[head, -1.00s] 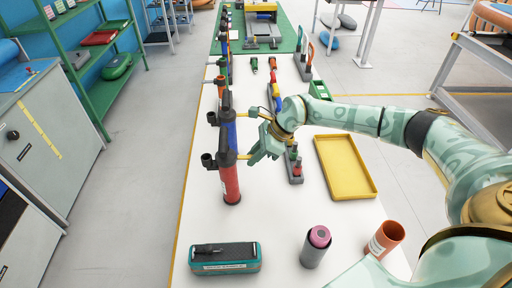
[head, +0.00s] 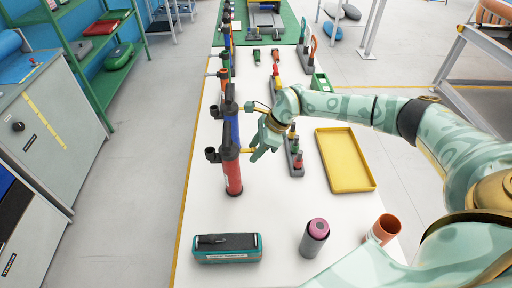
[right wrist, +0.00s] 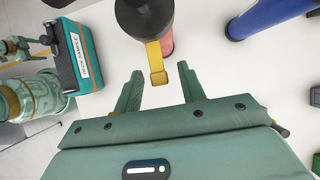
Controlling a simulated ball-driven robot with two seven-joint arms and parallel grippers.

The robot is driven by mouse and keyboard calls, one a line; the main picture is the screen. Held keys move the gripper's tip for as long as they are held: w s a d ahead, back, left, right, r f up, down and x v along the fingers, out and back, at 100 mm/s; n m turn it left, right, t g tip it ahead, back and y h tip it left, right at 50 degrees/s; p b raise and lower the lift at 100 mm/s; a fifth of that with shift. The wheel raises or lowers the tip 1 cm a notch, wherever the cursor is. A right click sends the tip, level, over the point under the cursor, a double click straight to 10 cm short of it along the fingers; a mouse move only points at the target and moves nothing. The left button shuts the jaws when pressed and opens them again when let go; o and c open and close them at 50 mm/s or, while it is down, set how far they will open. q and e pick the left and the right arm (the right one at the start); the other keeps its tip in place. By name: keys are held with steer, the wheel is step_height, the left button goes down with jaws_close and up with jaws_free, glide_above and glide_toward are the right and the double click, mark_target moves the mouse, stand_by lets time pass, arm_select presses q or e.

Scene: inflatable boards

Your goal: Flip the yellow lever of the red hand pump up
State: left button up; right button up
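The red hand pump (head: 233,178) stands upright near the left edge of the white table, with a black head on top. Its yellow lever (head: 247,150) sticks out to the right from the head, roughly level. My right gripper (head: 257,153) is just right of the lever. In the right wrist view, the fingers of my right gripper (right wrist: 159,88) are open, and the end of the yellow lever (right wrist: 156,63) lies between and just ahead of the tips, apart from both fingers. My left gripper is not in view.
A blue pump (head: 232,128) and several others stand in a row behind the red one. A teal box (head: 227,256) lies in front. A grey cylinder with a pink top (head: 314,240), an orange tube (head: 384,229) and a yellow tray (head: 373,180) are at right.

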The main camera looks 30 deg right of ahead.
steer(key=shift+r, duration=0.1)
steer(key=v, duration=1.6)
steer(key=shift+s+d, duration=0.1)
